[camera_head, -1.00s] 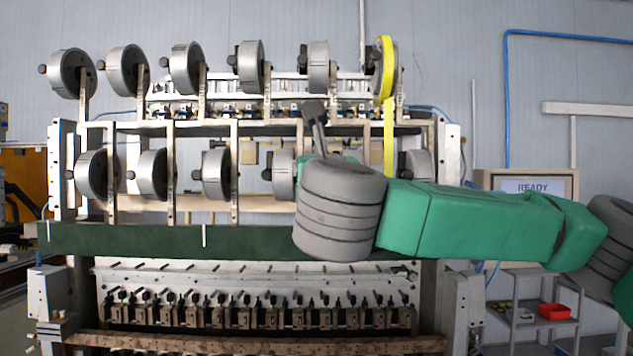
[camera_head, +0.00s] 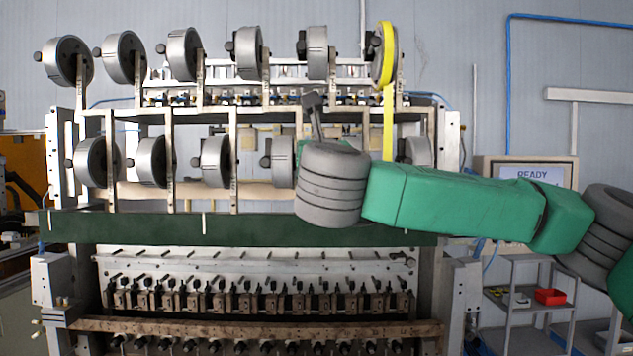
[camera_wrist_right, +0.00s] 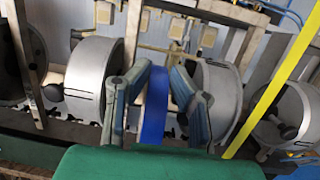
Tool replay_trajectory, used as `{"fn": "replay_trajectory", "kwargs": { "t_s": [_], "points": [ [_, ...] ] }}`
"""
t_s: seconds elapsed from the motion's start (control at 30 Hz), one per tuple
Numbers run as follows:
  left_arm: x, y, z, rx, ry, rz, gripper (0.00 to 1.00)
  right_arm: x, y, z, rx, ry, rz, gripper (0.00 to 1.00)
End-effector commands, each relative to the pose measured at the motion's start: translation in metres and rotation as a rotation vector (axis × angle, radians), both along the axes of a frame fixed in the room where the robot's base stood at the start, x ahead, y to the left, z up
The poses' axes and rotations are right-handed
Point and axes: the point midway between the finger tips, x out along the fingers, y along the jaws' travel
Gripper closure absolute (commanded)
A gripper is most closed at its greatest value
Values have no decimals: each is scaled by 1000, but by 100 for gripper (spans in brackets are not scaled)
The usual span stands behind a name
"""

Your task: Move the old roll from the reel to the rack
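My right arm reaches in from the right in the head view, and its wrist hides its own fingers. In the right wrist view a blue roll (camera_wrist_right: 153,118) stands on edge between the two grey fingers of my right gripper (camera_wrist_right: 161,72). It is at the lower reel row, beside a grey reel (camera_wrist_right: 222,95). The fingers flank it closely; I cannot tell whether they press on it. A yellow roll (camera_head: 386,55) hangs on the upper right reel, with its strip (camera_head: 390,125) running down. My left gripper is out of view. I cannot pick out the rack.
Two rows of grey reels on spindles (camera_head: 68,60) span the frame, with close neighbours on both sides of my right gripper. A dark green beam (camera_head: 130,226) runs below. A small shelf with a red bin (camera_head: 550,296) and a READY screen (camera_head: 532,176) stand at the right.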

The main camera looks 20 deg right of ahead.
Motion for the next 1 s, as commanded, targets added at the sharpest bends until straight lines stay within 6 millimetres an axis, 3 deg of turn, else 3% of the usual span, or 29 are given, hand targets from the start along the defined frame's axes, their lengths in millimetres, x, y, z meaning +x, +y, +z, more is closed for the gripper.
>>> {"fn": "replay_trajectory", "kwargs": {
  "t_s": [0.47, 1.0],
  "points": [
    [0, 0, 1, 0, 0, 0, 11, 0, 0, 0, -1, 3, 1, 100],
    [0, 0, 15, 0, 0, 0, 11, -1, 0, 32, -1, 0, 1, 100]
  ]
}}
